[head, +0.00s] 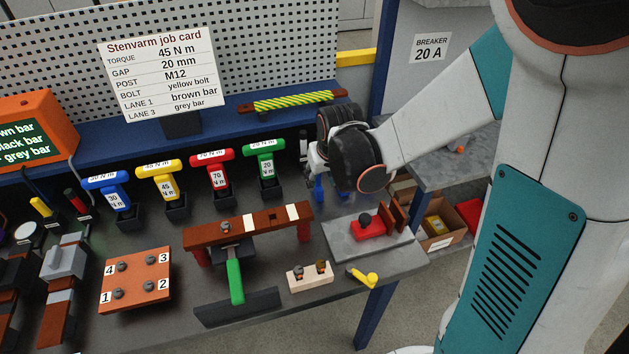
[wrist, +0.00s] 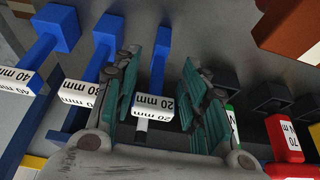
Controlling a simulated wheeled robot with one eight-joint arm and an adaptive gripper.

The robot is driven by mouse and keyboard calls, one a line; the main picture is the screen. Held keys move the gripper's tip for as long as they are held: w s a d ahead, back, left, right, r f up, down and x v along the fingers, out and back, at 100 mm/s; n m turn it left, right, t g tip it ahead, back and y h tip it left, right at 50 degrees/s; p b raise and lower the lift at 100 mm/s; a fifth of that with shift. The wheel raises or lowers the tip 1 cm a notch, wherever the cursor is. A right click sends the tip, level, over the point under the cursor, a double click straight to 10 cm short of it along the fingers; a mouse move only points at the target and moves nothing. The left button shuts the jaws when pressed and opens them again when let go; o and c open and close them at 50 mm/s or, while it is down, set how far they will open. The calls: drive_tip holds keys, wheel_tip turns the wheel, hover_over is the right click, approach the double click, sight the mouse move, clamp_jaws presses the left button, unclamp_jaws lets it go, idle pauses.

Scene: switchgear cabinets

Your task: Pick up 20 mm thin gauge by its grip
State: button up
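The 20 mm gauge (wrist: 161,50) shows in the wrist view as a narrow blue bar with a white block marked "20 mm" (wrist: 153,104). My gripper (wrist: 160,62) is open, with one green-padded finger on each side of this gauge. Gaps show between the fingers and the bar, and I cannot tell how deep the fingers reach. A blue gauge marked 30 (wrist: 78,92) and one marked 40 mm (wrist: 17,78) stand to the left. In the head view my gripper (head: 313,163) is over the back right of the bench, and the gauges are mostly hidden behind my wrist.
Green (head: 265,152), red (head: 213,161), yellow and blue T-handled tools stand left of my gripper. A grey plate (head: 345,238) with a red block lies in front. A green-yellow striped bar (head: 293,101) lies on the shelf behind. A cabinet is at right.

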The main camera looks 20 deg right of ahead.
sight(318, 191)
drive_tip(key=shift+w, duration=0.95)
drive_tip(key=shift+w+b+x, duration=0.2)
drive_tip(key=shift+b+x, duration=0.3)
drive_tip(key=shift+x, duration=0.85)
drive_tip(key=shift+w+b+x, duration=0.2)
drive_tip(key=shift+b+x, duration=0.3)
drive_tip(key=shift+x, duration=0.8)
drive_tip(key=shift+r, duration=0.15)
drive_tip(key=shift+c, duration=0.6)
clamp_jaws()
